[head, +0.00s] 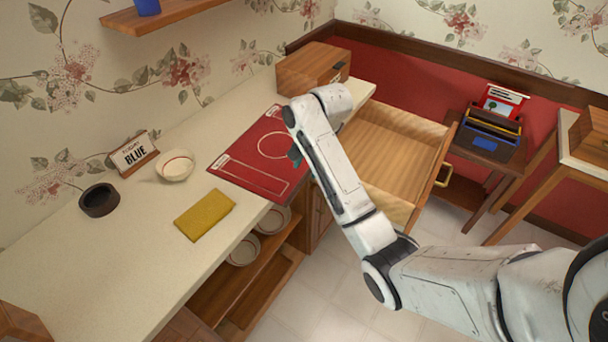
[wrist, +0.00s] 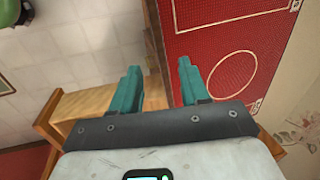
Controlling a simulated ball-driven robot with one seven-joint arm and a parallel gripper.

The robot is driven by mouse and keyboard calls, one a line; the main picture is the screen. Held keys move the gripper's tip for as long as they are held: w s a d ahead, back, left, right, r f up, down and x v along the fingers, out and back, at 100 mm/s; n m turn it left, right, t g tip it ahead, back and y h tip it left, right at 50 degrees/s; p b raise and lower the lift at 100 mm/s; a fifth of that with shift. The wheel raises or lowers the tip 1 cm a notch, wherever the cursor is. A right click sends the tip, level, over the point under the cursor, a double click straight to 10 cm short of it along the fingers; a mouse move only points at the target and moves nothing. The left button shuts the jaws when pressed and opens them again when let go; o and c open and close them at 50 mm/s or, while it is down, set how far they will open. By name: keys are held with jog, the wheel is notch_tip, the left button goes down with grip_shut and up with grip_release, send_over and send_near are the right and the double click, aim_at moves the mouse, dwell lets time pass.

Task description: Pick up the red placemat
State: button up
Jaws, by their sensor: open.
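The red placemat (head: 238,168) lies flat on the cream counter in the head view, with white outlines printed on it, one of them a circle. Its right part is partly hidden behind my arm. In the wrist view the placemat (wrist: 207,45) fills the upper right. My gripper (wrist: 160,85) is open and empty, with teal fingers. The right finger shows over the placemat's edge and the left finger over the side away from it. In the head view a bit of the gripper (head: 295,155) shows at the placemat's right edge. I cannot tell whether it touches.
An open wooden drawer (head: 390,150) is beside the counter, under my arm. A wooden box (head: 312,66) stands at the counter's far end. A yellow cloth (head: 205,214), a bowl (head: 175,165), a dark round dish (head: 99,200) and a "BLUE" sign (head: 135,153) are on the counter.

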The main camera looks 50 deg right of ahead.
jog(key=shift+v, duration=2.05)
jog(key=shift+o, duration=0.3)
